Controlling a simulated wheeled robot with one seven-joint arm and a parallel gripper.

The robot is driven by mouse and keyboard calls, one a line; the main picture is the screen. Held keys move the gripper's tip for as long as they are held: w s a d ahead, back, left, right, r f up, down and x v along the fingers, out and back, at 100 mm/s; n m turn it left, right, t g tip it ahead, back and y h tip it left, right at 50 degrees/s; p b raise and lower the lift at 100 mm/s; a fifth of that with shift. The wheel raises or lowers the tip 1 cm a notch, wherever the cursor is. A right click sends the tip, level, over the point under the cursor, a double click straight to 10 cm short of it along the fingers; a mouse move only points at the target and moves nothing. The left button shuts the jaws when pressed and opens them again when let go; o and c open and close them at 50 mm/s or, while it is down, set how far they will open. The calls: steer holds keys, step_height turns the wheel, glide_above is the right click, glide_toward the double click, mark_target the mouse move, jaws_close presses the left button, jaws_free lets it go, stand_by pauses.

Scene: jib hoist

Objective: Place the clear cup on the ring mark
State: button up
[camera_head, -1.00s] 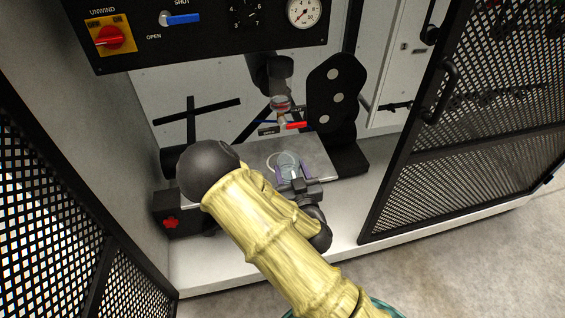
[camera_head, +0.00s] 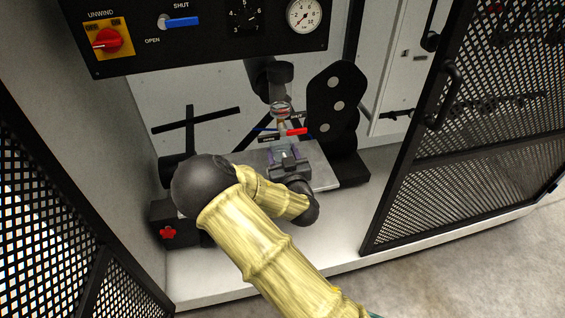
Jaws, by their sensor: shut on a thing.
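My gripper (camera_head: 284,154) is shut on the clear cup over the grey metal plate (camera_head: 322,172) in the cabinet. My gripper now hides nearly all of the cup, so I cannot tell whether it touches the plate or is tilted. The pale ring mark on the plate is also hidden behind my gripper and arm.
A pipe with a red-handled valve (camera_head: 293,132) is just behind my gripper. A black bracket with pale holes (camera_head: 335,103) stands to the right. A control panel (camera_head: 210,35) hangs above. A mesh door (camera_head: 470,120) stands open at right.

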steer(key=shift+f+b, duration=0.55)
steer(key=shift+f, duration=1.15)
steer(key=shift+f, duration=0.2)
steer(key=o, duration=1)
steer(key=shift+c, duration=0.2)
steer(key=shift+r, duration=0.1)
steer(key=shift+r, duration=0.15)
steer(key=p+v, duration=0.3)
steer(key=v, duration=0.9)
